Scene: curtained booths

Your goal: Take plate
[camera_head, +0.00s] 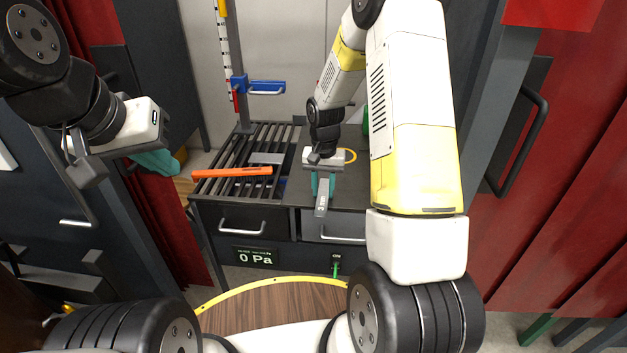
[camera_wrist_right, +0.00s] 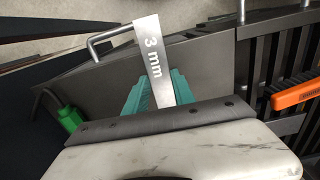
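A grey metal plate (camera_head: 321,200) marked "3 mm" hangs over the front edge of the workbench, above the right drawer's handle. My right gripper (camera_head: 322,180) is shut on it, with the teal fingers on either side. The right wrist view shows the plate (camera_wrist_right: 153,58) with its marking facing the camera, between the teal fingers (camera_wrist_right: 155,88). My left gripper (camera_head: 157,161) is away to the left of the bench with nothing visible in it. Its fingers are seen from the side, so their opening cannot be told.
The workbench has a slotted rack (camera_head: 216,186) with an orange bar (camera_head: 232,172) on it. Two drawers with handles and a "0 Pa" display (camera_head: 255,256) are on its front. A ruled post with a blue handle (camera_head: 266,88) stands behind. Red curtains (camera_head: 545,190) flank the booth.

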